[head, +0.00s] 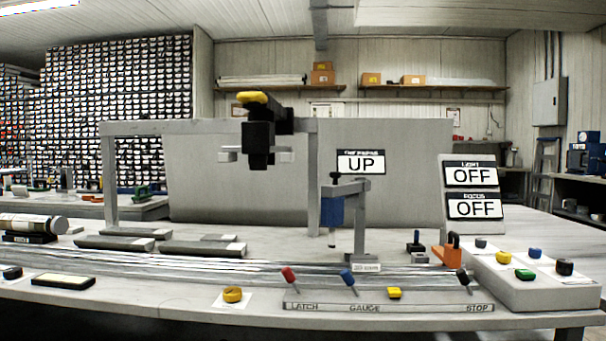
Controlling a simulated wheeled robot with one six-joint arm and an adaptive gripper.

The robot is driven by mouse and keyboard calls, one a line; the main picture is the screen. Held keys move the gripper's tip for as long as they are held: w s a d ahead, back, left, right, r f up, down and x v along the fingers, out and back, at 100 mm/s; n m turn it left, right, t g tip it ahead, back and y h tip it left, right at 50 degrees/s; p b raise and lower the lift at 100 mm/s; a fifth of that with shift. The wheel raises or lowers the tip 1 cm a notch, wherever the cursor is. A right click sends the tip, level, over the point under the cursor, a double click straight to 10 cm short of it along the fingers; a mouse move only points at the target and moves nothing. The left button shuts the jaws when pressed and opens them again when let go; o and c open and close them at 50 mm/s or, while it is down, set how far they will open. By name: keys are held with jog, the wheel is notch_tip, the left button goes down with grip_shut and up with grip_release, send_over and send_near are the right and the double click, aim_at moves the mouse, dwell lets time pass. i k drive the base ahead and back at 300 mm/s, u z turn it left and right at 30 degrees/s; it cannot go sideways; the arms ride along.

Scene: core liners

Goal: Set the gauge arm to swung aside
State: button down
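A label strip (388,307) on the bench front reads LATCH, GAUGE and STOP. A blue-topped lever (348,278) stands tilted above the word GAUGE. A red-topped lever (289,277) leans near LATCH, and a black-topped lever (464,278) leans near STOP. Behind them, a grey post (360,230) carries a horizontal arm (345,190) reaching left, with a blue block (332,211) hanging from its end. I cannot tell for certain whether this is the gauge arm. A sign (361,162) behind it reads UP; its small heading is unclear. My gripper does not show.
A grey gantry (205,127) spans the bench, carrying a black, yellow-topped head (258,140). Dark trays (202,248) lie beneath it. Two OFF signs (471,190) stand at right. A raised box (535,285) holds several coloured knobs. A yellow button (394,293) sits between levers.

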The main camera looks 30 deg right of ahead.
aim_at(343, 183)
jog(key=u, duration=0.9)
jog(key=k, duration=0.8)
jog(key=z, duration=1.55)
jog(key=i, duration=0.5)
jog(key=u, duration=0.05)
